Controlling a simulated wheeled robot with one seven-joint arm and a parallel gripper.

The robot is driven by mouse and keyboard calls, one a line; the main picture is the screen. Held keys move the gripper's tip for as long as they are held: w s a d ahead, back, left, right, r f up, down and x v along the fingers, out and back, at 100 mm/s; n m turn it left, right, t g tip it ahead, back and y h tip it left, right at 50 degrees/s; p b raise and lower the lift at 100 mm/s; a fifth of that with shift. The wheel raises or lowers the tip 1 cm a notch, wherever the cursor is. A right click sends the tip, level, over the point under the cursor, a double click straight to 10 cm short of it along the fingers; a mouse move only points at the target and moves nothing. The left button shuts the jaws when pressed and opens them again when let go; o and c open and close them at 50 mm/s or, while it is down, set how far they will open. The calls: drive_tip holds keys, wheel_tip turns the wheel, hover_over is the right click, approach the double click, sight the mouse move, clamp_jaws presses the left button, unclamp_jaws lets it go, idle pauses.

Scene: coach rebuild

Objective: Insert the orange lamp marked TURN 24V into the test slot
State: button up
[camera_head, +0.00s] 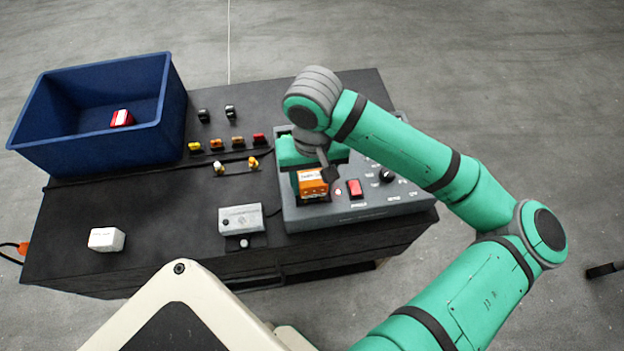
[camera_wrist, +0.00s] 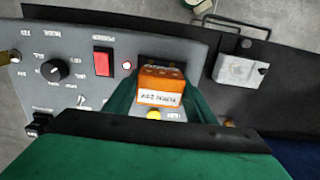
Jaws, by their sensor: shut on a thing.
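The orange lamp (camera_head: 313,181) is a small block with a white label. In the wrist view the orange lamp (camera_wrist: 162,84) shows its label upside down, and the print is too small to read surely. My gripper (camera_head: 308,172) is shut on it, with green fingers on both sides; in the wrist view my gripper (camera_wrist: 160,98) points at the panel. The dark test slot (camera_wrist: 158,61) shows just beyond the lamp on the grey tester (camera_head: 345,212). The lamp is over or at the slot; I cannot tell whether it is seated.
The tester has a red switch (camera_head: 354,187) and a black knob (camera_head: 387,175). A blue bin (camera_head: 160,128) holds a red-and-white block (camera_head: 121,118). A white block (camera_head: 106,239), a grey box (camera_head: 241,218) and several small coloured bulbs stand on the black bench (camera_head: 170,222). The bench's front left is mostly clear.

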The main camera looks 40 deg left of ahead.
sight(313, 179)
drive_tip(key=shift+f, duration=0.5)
drive_tip(key=o, duration=0.8)
drive_tip(key=shift+o, duration=0.2)
drive_tip(key=shift+r, duration=5.5)
